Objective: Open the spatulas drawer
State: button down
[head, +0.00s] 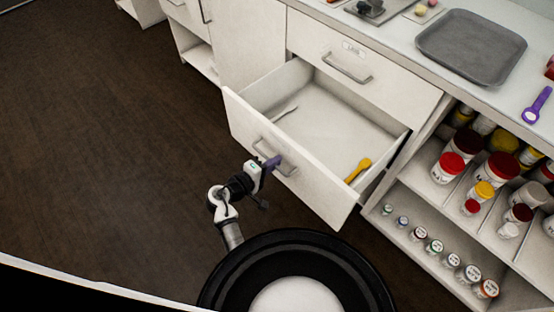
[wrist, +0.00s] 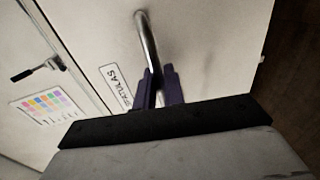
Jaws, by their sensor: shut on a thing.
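The spatulas drawer (head: 310,190) is a white drawer pulled well out of the cabinet in the head view. A grey spatula (head: 285,113) lies inside at the left and a yellow spatula (head: 358,170) at the right. My gripper (head: 272,162) is at the metal bar handle (head: 287,168) on the drawer front, its purple fingers shut on it. In the wrist view the purple fingers (wrist: 159,88) close around the handle (wrist: 147,40), beside a label reading "SPATULAS" (wrist: 115,86), partly hidden by a finger.
A closed drawer (head: 345,68) with its own handle sits above. The counter holds a grey tray (head: 471,46) and a purple spoon-like utensil (head: 537,104). Open shelves at the right hold several jars (head: 447,167). The dark floor (head: 110,140) at the left is clear.

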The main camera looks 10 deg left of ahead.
jog(key=c, duration=1.6)
grip_release()
jog(key=b+v, duration=0.2)
jog(key=v, duration=1.1)
jog(key=shift+s+a, duration=0.2)
jog(key=shift+s, duration=0.15)
